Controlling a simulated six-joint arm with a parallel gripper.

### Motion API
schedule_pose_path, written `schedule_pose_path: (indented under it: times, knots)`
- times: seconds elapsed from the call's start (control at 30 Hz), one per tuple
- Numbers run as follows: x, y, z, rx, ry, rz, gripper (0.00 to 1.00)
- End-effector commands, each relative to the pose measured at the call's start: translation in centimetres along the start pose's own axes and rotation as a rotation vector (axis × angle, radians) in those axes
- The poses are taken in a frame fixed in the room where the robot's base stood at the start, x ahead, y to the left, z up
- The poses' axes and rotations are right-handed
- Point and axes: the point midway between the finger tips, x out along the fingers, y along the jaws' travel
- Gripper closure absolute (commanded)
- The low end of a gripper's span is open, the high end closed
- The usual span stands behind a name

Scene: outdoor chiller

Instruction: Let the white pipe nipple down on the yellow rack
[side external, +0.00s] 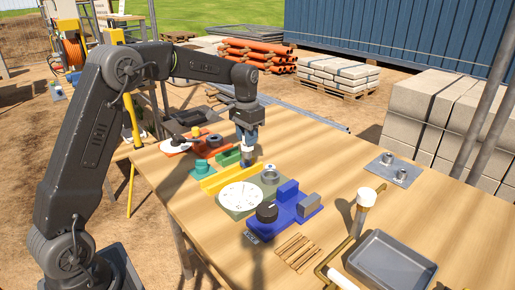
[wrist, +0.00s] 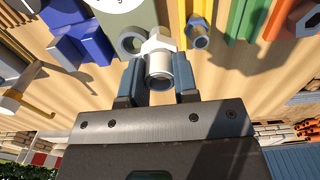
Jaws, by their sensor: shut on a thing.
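My gripper (wrist: 159,82) is shut on the white pipe nipple (wrist: 157,66), which sits between its blue fingers with its round open end facing the wrist camera. In the side view my gripper (side external: 247,140) points down over the far right end of the yellow rack (side external: 220,179). The rack shows in the wrist view as a yellow strip (wrist: 207,10) at the top edge. A blue-ended fitting (wrist: 199,38) is beside the nipple, at the strip's near end. I cannot tell whether the nipple touches the rack.
A grey ring (wrist: 131,40) lies close to the nipple. A green block (side external: 229,157), a white dial (side external: 240,196) and a blue fixture (side external: 288,205) surround the rack. A metal tray (side external: 380,270) is at the front right.

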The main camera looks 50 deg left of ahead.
Motion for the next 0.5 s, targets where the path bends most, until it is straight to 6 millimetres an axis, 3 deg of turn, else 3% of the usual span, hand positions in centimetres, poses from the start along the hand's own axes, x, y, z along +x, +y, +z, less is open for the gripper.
schedule_pose_path:
  times: [0.03, 0.2, 0.33, 0.5]
  knots:
    - [-0.2, -1.5, 1.4, -0.009, 0.002, 0.0, 1.0]
    - [-0.1, -4.6, 5.2, -0.01, 0.002, 0.0, 1.0]
    - [0.1, -5.6, 6.9, -0.009, 0.001, 0.0, 1.0]
    - [0.2, -5.8, 7.3, -0.007, 0.002, 0.0, 1.0]
